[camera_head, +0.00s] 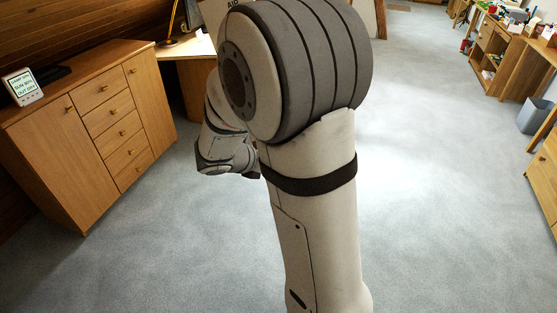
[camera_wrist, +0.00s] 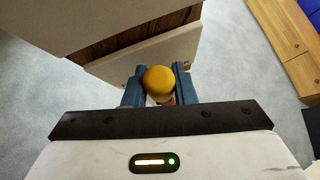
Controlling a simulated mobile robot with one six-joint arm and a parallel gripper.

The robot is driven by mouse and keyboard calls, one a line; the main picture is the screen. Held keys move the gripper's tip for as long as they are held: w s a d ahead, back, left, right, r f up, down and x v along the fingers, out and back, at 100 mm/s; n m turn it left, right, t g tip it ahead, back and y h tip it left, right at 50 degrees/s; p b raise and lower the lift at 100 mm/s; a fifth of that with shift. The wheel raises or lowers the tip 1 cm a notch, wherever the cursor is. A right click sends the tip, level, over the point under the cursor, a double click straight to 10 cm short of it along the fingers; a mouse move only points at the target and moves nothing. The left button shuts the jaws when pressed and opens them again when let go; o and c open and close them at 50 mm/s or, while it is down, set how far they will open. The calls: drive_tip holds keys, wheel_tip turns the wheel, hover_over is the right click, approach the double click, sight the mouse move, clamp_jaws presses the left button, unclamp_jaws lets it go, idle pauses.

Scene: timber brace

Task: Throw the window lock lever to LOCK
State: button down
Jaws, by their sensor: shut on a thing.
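In the wrist view, my gripper (camera_wrist: 158,98) is shut on a round yellow knob (camera_wrist: 159,80). The knob sits between the two blue fingers. I cannot tell for certain that it is the end of the window lock lever, as the shaft behind it is mostly hidden. A pale panel (camera_wrist: 150,58) with a timber strip beside it lies just beyond the knob. No LOCK marking is readable. In the head view, my own arm fills the middle and hides the gripper and the lever.
A wooden cabinet (camera_head: 112,128) with drawers stands at the left, with a small display (camera_head: 22,87) on top. A desk (camera_head: 185,48) with a lamp is behind it. Shelving (camera_head: 497,55) and a grey bin (camera_head: 534,115) stand at the right. The carpet (camera_head: 440,150) right of my arm is clear.

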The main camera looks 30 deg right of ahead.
drive_tip(key=shift+f, duration=0.1)
idle(0.3)
drive_tip(key=c, duration=1.2)
unclamp_jaws()
drive_tip(key=shift+s+a, duration=0.1)
drive_tip(key=shift+a+r, duration=0.15)
drive_tip(key=shift+r, duration=0.05)
drive_tip(key=v, duration=0.7)
drive_tip(key=shift+s+a+r, duration=0.1)
drive_tip(key=shift+a+r, duration=0.05)
